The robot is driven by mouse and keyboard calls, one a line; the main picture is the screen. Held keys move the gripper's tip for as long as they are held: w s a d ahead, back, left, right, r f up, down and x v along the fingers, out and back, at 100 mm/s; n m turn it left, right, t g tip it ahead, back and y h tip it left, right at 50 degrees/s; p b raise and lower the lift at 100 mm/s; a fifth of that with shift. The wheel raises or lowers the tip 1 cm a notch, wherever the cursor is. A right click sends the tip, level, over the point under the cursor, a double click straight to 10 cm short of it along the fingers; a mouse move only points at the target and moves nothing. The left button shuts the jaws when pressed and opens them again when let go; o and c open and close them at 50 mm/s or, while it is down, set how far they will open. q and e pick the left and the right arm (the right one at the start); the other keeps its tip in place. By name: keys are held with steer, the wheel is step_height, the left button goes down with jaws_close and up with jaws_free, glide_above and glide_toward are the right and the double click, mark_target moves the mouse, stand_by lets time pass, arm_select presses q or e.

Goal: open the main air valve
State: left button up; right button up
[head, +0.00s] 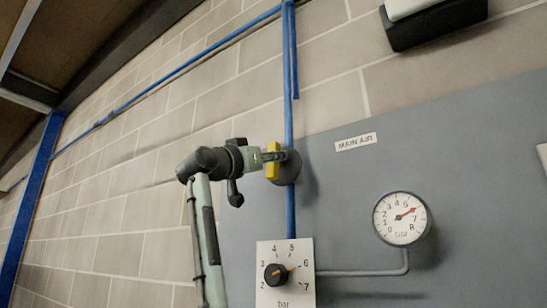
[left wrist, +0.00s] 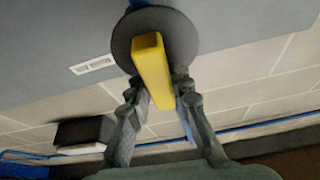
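The main air valve has a yellow handle (head: 272,173) on a dark round body (head: 291,168) on the vertical blue pipe (head: 290,110). The handle lies in line with the pipe. In the left wrist view the yellow handle (left wrist: 152,65) sits between my fingers. My left gripper (head: 274,157) is at the handle; its fingertips, seen in the wrist view (left wrist: 158,88), close in on both sides and appear to touch it. One finger hides part of the handle in the head view. My right gripper is not in view.
A "MAIN AIR" label (head: 356,142) is on the grey panel (head: 470,140). A bar-scale plate with a black knob (head: 277,274) is below the valve. A black box (head: 435,22) is above right.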

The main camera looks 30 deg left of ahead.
arm_select(q)
jaws_close()
steer(key=shift+n+y, duration=0.4)
steer(key=shift+n, duration=0.4)
steer(key=o, duration=0.8)
jaws_free()
steer(key=v, duration=1.2)
steer(key=shift+a+f, duration=0.1)
